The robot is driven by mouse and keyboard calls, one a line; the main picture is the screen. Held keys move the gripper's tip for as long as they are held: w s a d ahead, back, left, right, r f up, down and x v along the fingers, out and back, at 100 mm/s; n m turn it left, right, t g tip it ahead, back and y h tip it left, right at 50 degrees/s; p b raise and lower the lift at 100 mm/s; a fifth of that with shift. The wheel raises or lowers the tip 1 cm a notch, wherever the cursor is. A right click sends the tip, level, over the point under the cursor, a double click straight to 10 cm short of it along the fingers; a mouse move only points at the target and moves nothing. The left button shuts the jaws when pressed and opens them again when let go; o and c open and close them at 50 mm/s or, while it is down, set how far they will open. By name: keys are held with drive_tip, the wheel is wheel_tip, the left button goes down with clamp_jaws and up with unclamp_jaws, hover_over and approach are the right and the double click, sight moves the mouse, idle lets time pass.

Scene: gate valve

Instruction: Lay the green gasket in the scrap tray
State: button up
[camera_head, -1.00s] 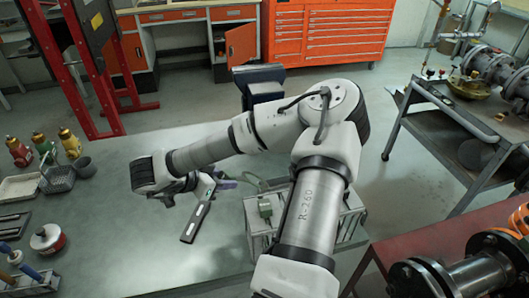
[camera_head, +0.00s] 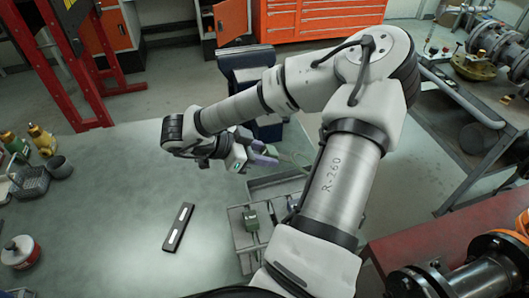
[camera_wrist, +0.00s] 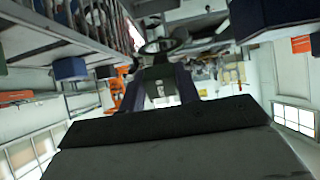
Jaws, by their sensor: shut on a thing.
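My gripper (camera_head: 268,156) is at the right edge of the bench, shut on the green gasket (camera_head: 295,158). The gasket is a thin ring, held out to the right of the fingers and seen nearly edge-on. In the wrist view the ring (camera_wrist: 165,46) shows dark beyond the fingers. A grey, divided metal tray (camera_head: 238,238) stands on the bench just below the gripper in the picture, with a small green-grey block in it. The gasket is apart from it, beyond its far side. I cannot tell for sure whether this is the scrap tray; my arm hides its right part.
A black bar with pale slots (camera_head: 178,228) lies left of the grey tray. A wire basket (camera_head: 32,182), a dark cup (camera_head: 59,167) and a red-and-white tin (camera_head: 20,252) stand at the left. A dark vise (camera_head: 250,75) is at the bench's far edge. The bench middle is clear.

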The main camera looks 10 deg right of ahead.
drive_tip(key=shift+a+f+b, duration=0.15)
drive_tip(key=shift+f+b, duration=0.05)
drive_tip(key=shift+b, duration=0.25)
wheel_tip(320, 180, down, 10)
drive_tip(key=b, duration=0.9)
drive_tip(key=o, duration=1.1)
drive_tip(key=shift+p+v, duration=0.7)
drive_tip(key=shift+v, duration=6.25)
